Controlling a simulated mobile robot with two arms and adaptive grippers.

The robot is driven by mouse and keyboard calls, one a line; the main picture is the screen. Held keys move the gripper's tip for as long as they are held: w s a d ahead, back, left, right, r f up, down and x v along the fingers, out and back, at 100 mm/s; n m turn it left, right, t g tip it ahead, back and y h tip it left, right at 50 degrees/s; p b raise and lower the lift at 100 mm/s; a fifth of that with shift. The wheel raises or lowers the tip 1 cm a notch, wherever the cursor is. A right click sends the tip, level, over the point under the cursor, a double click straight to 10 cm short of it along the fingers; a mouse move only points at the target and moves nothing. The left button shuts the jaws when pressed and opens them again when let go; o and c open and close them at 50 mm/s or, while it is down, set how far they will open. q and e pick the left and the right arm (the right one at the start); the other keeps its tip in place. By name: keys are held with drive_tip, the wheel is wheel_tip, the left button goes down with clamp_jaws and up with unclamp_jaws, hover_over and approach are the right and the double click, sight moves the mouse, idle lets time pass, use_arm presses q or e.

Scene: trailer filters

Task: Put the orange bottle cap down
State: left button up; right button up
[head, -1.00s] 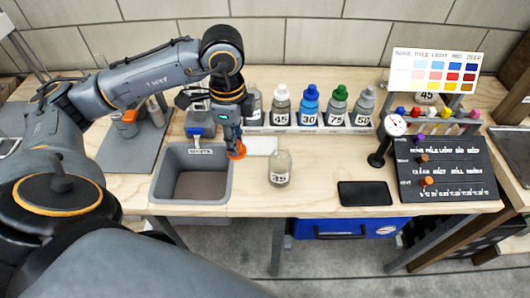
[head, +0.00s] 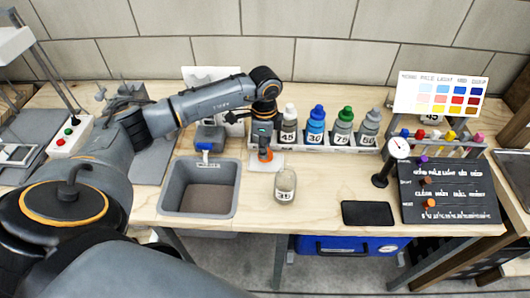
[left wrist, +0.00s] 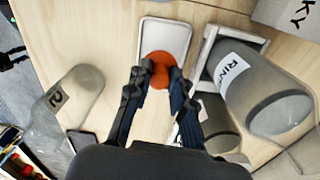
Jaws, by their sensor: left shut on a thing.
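The orange bottle cap (head: 266,154) is between the fingers of my left gripper (head: 264,148), low over a white tray (head: 277,163) on the bench. In the left wrist view the orange cap (left wrist: 159,68) shows between the tips of my left gripper (left wrist: 154,75), which is shut on it, with the white tray (left wrist: 166,28) around and beneath it. I cannot tell whether the cap touches the tray. My right gripper is not in view.
A clear bottle (head: 285,186) without a cap stands in front of the tray. A grey basin (head: 166,206) is to the left. A rack with several capped bottles (head: 315,127) is to the right. A black slab (head: 367,213) lies near the front edge.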

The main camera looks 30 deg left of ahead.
use_arm(q)
wheel_tip(320, 180, down, 3)
drive_tip(key=shift+w+f, duration=0.15)
drive_tip(key=shift+f, duration=0.2)
drive_tip(key=o, duration=0.7)
drive_tip(key=shift+o, duration=0.2)
